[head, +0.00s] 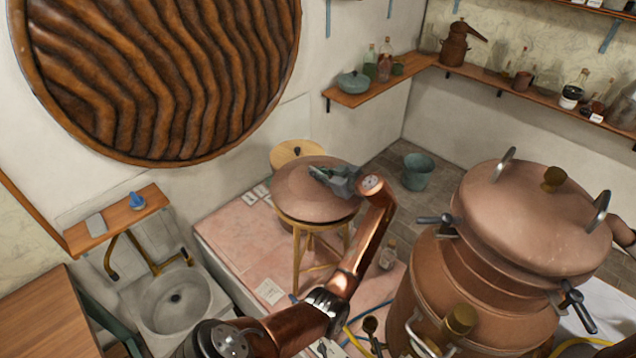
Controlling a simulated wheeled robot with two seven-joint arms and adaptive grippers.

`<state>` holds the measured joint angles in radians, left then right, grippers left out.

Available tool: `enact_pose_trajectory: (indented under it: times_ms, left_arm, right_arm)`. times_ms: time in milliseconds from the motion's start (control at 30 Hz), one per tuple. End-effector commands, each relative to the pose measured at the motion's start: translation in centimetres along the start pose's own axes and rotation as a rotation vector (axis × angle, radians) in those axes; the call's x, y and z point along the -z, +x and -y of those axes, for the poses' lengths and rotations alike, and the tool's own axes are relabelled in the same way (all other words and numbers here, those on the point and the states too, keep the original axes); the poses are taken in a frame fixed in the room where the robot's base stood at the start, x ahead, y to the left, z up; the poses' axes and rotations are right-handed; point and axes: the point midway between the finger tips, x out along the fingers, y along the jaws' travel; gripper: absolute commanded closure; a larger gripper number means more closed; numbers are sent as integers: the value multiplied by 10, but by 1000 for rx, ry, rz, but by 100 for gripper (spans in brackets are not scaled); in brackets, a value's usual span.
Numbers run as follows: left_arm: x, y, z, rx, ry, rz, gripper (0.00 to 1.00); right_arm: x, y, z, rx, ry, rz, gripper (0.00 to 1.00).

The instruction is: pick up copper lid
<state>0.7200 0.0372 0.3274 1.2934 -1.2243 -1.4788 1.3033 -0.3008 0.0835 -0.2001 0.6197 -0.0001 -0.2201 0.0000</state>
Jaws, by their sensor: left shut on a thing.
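A round, domed copper lid (296,196) is at the wooden stool (309,243) in the middle of the head view. It appears to rest on the stool top. My left arm reaches up from the bottom, and my left gripper (328,176) is shut at the lid's top, on its grip. The fingers hide the part they hold. A larger copper vessel (440,290) stands at the right, closed by its own copper cover (515,215) with a brass knob. My right gripper is not in view.
A pink tiled platform (240,238) lies under the stool. A second round wooden top (288,152) is behind the lid. A green bucket (418,171) stands on the floor behind. A sink (175,300) is at left. Shelves (375,90) with bottles line the back walls.

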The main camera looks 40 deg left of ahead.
Motion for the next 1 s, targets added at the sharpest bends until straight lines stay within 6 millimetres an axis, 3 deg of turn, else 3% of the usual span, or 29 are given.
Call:
enact_pose_trajectory:
  times_ms: [233,500,700,1000]
  left_arm:
    - [17,-7,-5,-4,-8,-5,100]
    - [63,-25,-14,-2,-8,-5,100]
    - [86,-35,-18,-1,-4,-3,100]
    - [93,-38,-20,-1,-2,-3,100]
  right_arm:
    - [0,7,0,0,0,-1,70]
    - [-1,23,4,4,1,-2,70]
    - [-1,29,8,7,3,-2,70]
    - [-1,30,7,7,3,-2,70]
